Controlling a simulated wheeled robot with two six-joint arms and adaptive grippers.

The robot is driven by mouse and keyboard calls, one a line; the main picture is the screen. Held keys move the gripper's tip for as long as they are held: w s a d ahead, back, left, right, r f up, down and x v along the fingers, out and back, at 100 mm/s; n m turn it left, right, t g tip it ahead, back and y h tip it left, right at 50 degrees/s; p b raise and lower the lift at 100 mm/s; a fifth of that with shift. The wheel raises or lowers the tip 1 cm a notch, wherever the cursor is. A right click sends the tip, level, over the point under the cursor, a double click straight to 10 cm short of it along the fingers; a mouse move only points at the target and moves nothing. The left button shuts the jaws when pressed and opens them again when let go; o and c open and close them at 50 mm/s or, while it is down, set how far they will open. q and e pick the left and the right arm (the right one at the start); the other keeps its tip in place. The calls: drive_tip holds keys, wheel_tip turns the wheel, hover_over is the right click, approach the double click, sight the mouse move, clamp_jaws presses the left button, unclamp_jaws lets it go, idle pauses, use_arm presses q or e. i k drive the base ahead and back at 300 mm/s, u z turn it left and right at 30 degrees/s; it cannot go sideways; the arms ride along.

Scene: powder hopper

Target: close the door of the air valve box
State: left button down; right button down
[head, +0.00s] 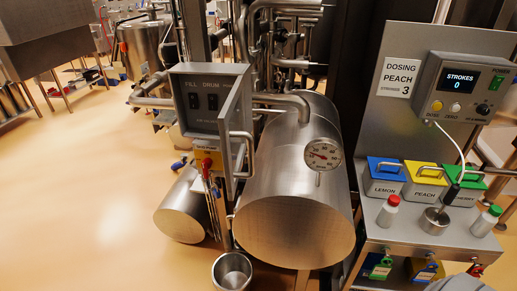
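The air valve box (195,103) is a grey box left of centre in the head view, with two dark switches under the labels FILL and DRUM on its inner panel. Its door (236,112) stands open at the right side of the box, swung out toward me and seen at a steep angle. A metal bar handle (250,156) is on the door's right face. Neither of my grippers shows in this view, so nothing of mine is seen touching the door.
A large steel drum (295,190) with a dial gauge (322,154) lies close right of the door. A steel bucket (232,272) stands in front. A dosing bench (400,235) is at right.

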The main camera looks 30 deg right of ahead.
sight(237, 94)
drive_tip(key=z, duration=0.85)
